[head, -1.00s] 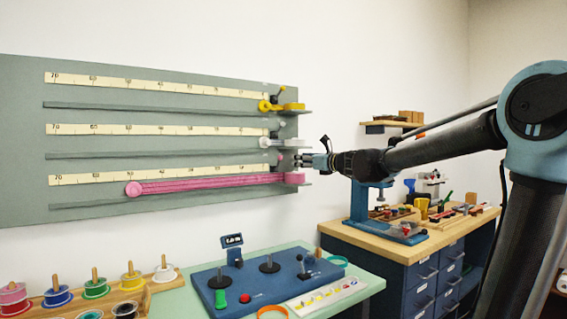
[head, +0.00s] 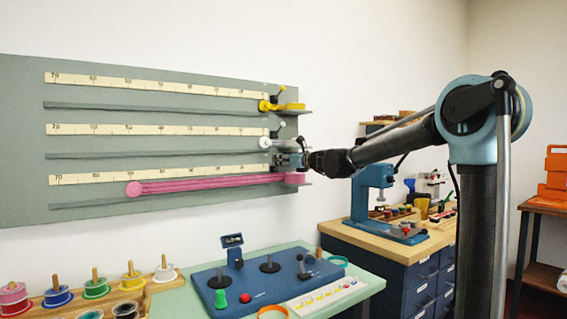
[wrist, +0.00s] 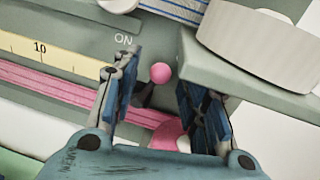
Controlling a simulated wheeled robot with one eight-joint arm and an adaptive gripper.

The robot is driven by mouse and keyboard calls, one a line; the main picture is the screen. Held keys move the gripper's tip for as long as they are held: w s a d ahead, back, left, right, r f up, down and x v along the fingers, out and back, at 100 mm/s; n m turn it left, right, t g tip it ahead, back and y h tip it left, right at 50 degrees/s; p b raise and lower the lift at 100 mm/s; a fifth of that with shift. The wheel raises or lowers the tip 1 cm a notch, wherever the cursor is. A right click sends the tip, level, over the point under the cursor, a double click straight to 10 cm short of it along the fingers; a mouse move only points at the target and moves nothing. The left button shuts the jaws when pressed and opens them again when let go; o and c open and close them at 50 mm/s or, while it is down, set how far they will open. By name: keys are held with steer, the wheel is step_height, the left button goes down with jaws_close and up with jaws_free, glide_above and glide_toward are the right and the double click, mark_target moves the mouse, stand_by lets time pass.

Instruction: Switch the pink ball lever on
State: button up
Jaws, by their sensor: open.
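The pink ball (wrist: 160,72) of the lever shows in the wrist view on a dark stem, between the two blue fingers of my gripper (wrist: 157,58). The fingers are open, one on each side, with gaps to the ball. An ON label (wrist: 123,40) is printed on the grey panel (wrist: 95,30) above and left of the ball. In the head view my gripper (head: 284,161) is at the panel's right end, just above the pink spool (head: 296,178). There it hides the pink ball.
Pink bands (head: 215,184) run left along the lowest rail to a pink disc (head: 134,189). Above are a white lever (head: 266,142) and a yellow lever (head: 265,106), near my gripper. A blue control box (head: 230,290) and thread spools stand below.

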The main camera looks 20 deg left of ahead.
steer(key=shift+a, duration=0.1)
jaws_close()
steer(key=n, duration=0.1)
steer(key=s+n, duration=0.1)
steer(key=n, duration=0.1)
steer(key=shift+a+r+h, duration=0.1)
steer(key=shift+a+h, duration=0.2)
steer(key=shift+a, duration=0.05)
jaws_free()
steer(key=v, duration=1.2)
